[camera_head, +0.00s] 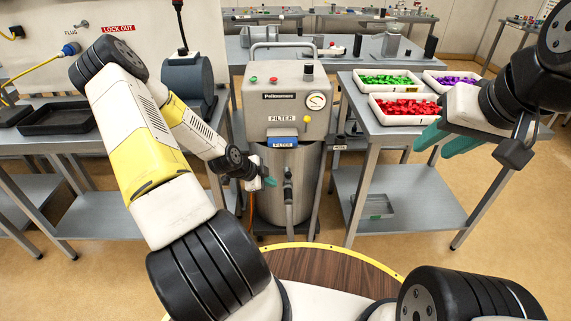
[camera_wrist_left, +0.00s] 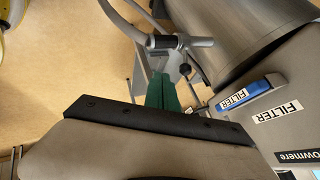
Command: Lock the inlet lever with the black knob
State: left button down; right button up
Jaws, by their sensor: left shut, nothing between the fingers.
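The dryer (camera_head: 287,105) is a grey hood on a steel drum (camera_head: 268,205). An inlet pipe fitting (camera_head: 288,190) stands out from the drum's front and also shows in the left wrist view (camera_wrist_left: 200,42). A small black knob (camera_wrist_left: 185,69) on a short lever sits at this fitting, in the left wrist view. My left gripper (camera_head: 270,182) is shut and empty, just left of the fitting. In the left wrist view its green fingertips (camera_wrist_left: 161,82) are close beside the knob; I cannot tell whether they touch. My right gripper (camera_head: 447,140) is open and empty, away at the right.
A blue filter latch (camera_head: 283,142) is on the hood's front. A hose (camera_head: 290,218) hangs from the inlet. A table at the right holds trays of green (camera_head: 388,79), red (camera_head: 408,106) and purple (camera_head: 455,79) pieces. A bench with a black tray (camera_head: 58,118) stands at the left.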

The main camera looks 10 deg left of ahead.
pick_arm(q)
jog(key=w+d+f, duration=0.2)
jog(key=w+f, duration=0.3)
jog(key=w, duration=0.3)
jog(key=shift+w+d+f, duration=0.15)
jog(key=shift+d+f, duration=0.2)
